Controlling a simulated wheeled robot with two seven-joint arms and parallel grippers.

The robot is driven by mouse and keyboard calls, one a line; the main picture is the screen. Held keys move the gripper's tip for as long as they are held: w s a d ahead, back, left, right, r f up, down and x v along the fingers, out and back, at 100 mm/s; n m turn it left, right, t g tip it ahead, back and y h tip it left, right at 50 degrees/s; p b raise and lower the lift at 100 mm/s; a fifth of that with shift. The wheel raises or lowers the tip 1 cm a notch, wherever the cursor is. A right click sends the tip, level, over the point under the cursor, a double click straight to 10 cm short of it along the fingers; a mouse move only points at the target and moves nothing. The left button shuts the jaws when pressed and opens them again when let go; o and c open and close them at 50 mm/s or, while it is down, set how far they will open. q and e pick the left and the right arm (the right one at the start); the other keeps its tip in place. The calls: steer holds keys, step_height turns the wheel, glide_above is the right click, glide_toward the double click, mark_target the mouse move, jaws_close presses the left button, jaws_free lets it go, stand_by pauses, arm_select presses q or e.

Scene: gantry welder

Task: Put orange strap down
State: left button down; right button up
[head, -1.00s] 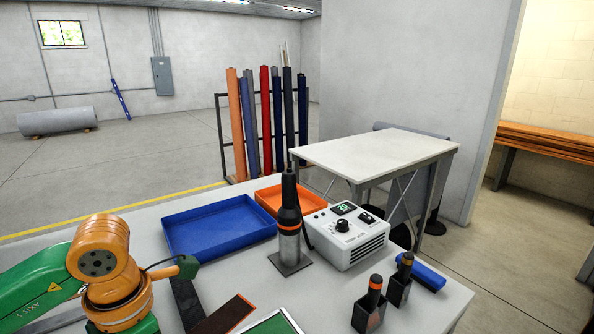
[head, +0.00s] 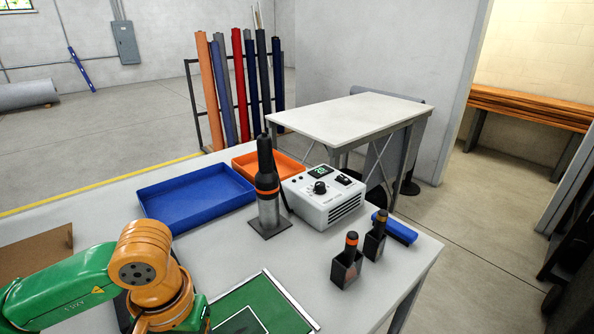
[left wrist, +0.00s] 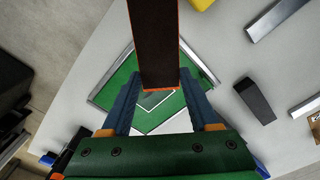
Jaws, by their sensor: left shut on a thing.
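My left gripper (left wrist: 158,74) is shut on the orange strap (left wrist: 158,42), a dark flat strip with thin orange edges, in the left wrist view. The strap's near end lies between the blue fingers, and its far end runs out of the top of that view. It appears over a green board with white lines (left wrist: 120,82); I cannot tell whether it touches. In the head view the green board (head: 235,303) shows at the bottom, beside my left arm, and the strap and left fingers cannot be made out. My right gripper is not in view.
A blue tray (head: 160,208) and an orange tray (head: 243,164) stand at the table's back. A black tool on a stand (head: 267,190), a white control box (head: 325,212) and two small black holders (head: 346,270) stand to the right. A brown sheet (head: 35,257) lies left.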

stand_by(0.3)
arm_select(q)
steer(key=n, duration=0.2)
steer(key=a+n, duration=0.1)
steer(key=shift+w+r+n, duration=0.15)
steer(key=shift+r+n, duration=0.15)
steer(key=a+r+m, duration=0.2)
steer(key=a+m, duration=0.3)
steer(key=m, duration=1)
steer(key=a+r+m, duration=0.3)
steer(key=a+m, duration=0.1)
steer(key=m, duration=1.2)
steer(key=shift+s+a+r+m, duration=0.2)
steer(key=shift+a+r+m, duration=0.05)
steer(key=shift+a+m, duration=0.1)
